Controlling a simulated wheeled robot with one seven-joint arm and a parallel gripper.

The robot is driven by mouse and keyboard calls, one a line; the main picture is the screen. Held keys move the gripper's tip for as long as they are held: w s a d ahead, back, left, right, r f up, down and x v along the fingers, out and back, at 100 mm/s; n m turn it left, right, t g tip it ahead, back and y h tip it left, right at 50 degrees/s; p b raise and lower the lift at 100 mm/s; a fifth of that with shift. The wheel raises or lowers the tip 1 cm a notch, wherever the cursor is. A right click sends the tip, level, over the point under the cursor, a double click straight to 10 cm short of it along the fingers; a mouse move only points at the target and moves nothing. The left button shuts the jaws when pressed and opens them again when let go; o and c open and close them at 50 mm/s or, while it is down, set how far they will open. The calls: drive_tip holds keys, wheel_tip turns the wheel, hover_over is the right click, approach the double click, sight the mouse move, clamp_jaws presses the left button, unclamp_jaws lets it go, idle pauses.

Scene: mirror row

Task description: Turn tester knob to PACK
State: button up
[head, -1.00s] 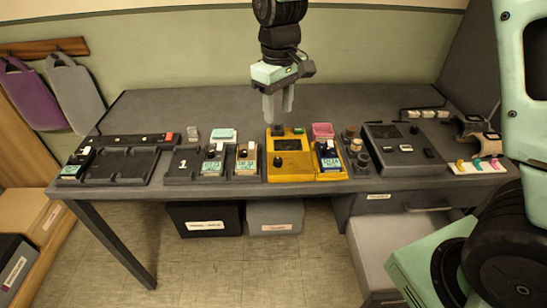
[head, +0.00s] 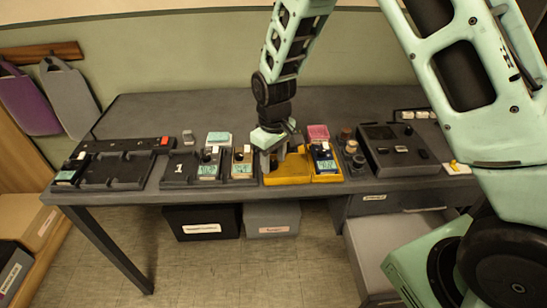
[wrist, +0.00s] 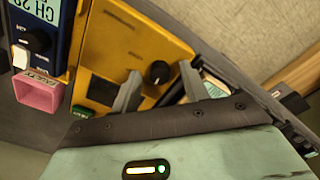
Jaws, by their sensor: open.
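The yellow tester (head: 290,174) sits near the front edge of the grey bench; it also fills the middle of the wrist view (wrist: 130,45). Its round black knob (wrist: 157,72) shows in the wrist view, with a dark display window beside it. My gripper (head: 277,160) is over the tester, fingers pointing down. In the wrist view my gripper (wrist: 160,77) has its two fingers apart, one on each side of the knob, with no clear contact. The knob is hidden in the head view. No PACK marking is readable.
A blue handheld unit (head: 323,158) stands at the tester's right side, with a pink box (head: 318,132) behind. Units in black docks (head: 115,168) stand to the left. Small round pieces (head: 350,146) and a dark console (head: 390,145) are to the right. The bench's back is clear.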

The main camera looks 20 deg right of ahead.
clamp_jaws()
drive_tip(key=shift+m, duration=0.4)
drive_tip(key=m+p, duration=0.2)
drive_tip(key=m, duration=0.1)
drive_tip(key=shift+r, duration=0.1)
drive_tip(key=shift+m+p, duration=0.85)
drive_tip(key=shift+m, duration=1.65)
drive_tip(key=shift+w, duration=0.1)
unclamp_jaws()
